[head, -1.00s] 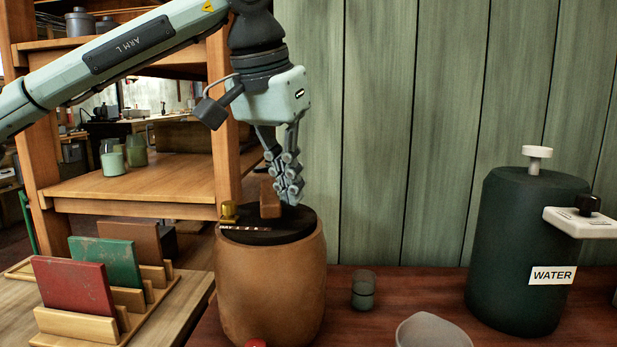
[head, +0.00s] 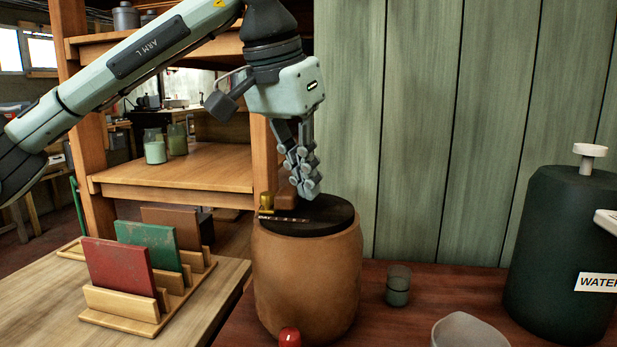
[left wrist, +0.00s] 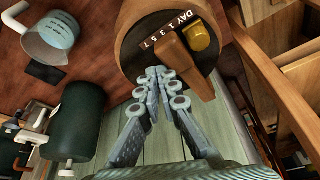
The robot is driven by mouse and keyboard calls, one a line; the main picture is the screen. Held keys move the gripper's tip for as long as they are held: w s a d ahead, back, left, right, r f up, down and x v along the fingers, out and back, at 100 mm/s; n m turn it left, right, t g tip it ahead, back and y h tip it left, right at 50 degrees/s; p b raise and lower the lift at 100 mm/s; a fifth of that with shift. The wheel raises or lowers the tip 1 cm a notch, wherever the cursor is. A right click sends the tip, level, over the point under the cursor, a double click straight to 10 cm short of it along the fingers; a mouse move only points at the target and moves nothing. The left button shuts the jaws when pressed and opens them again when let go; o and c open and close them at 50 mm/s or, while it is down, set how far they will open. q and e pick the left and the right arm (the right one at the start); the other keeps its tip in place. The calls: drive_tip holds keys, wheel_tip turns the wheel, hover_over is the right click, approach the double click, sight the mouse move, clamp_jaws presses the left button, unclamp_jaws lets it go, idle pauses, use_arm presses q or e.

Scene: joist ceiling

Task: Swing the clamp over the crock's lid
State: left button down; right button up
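A tan crock (head: 308,275) stands on the red-brown table with a dark round lid (head: 325,218) on top. A brass knob (head: 267,202) and a strip marked DAY with numbers sit at the lid's left side. My right gripper is not in view.
A red object (head: 290,338) is in front. A rack of coloured panels (head: 150,310) and shelves are at left; a green plank wall is behind.

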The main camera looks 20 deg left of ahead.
use_arm(q)
drive_tip(key=shift+a+f, duration=0.1)
drive_tip(key=shift+a, duration=0.15)
drive_tip(key=v, duration=1.2)
drive_tip(key=shift+d, duration=0.2)
